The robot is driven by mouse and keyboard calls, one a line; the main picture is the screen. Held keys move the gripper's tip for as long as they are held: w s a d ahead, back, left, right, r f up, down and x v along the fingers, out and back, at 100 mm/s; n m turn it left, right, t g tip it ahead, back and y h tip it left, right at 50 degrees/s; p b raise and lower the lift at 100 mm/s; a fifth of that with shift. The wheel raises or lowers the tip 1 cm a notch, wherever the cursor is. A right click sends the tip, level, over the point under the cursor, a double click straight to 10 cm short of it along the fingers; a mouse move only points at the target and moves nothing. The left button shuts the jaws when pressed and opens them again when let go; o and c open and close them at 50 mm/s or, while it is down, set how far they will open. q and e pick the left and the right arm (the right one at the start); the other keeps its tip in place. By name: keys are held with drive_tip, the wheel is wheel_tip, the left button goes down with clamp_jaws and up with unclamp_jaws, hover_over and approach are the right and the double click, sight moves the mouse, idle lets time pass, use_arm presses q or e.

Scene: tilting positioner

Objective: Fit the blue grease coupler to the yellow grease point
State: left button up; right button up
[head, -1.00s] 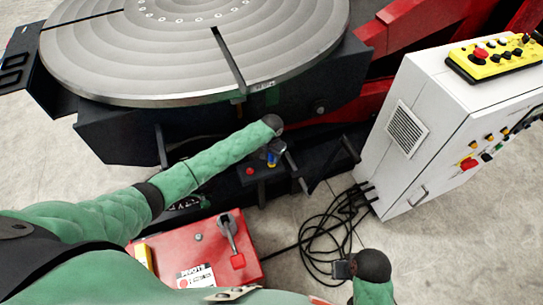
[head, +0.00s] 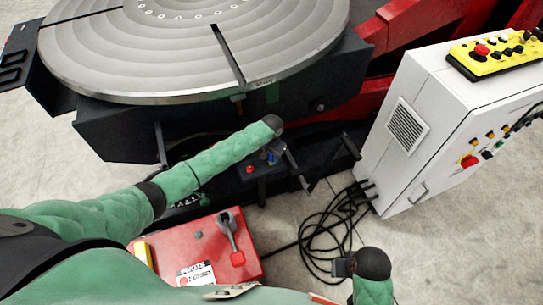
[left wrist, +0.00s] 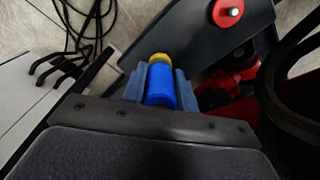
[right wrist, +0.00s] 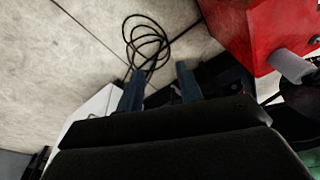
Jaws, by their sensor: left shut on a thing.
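The blue grease coupler (left wrist: 160,88) is between the fingers of my left gripper (left wrist: 159,86), which is shut on it. The yellow grease point (left wrist: 160,58) shows right at the coupler's far end in the left wrist view. They look in line and close together; I cannot tell whether the coupler is seated on it. My right gripper (right wrist: 160,86) is open and empty, low over the floor.
A red knob (left wrist: 228,12) sits on the dark bracket near the coupler. The round turntable (head: 190,55) is behind my left arm. A white control cabinet (head: 410,130) stands right, with black cables (head: 330,235) on the floor. A red box (head: 200,255) is in front.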

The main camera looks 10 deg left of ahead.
use_arm(q)
drive_tip(key=o, duration=1.1)
drive_tip(key=shift+o, duration=0.2)
use_arm(e)
drive_tip(key=shift+f, duration=0.1)
wheel_tip(320, 180, down, 6)
use_arm(q)
drive_tip(key=shift+r+b, duration=0.65)
drive_tip(key=shift+r, duration=3.25)
use_arm(e)
wheel_tip(320, 180, up, 5)
drive_tip(key=shift+f, duration=0.1)
use_arm(q)
drive_tip(key=shift+f, duration=0.1)
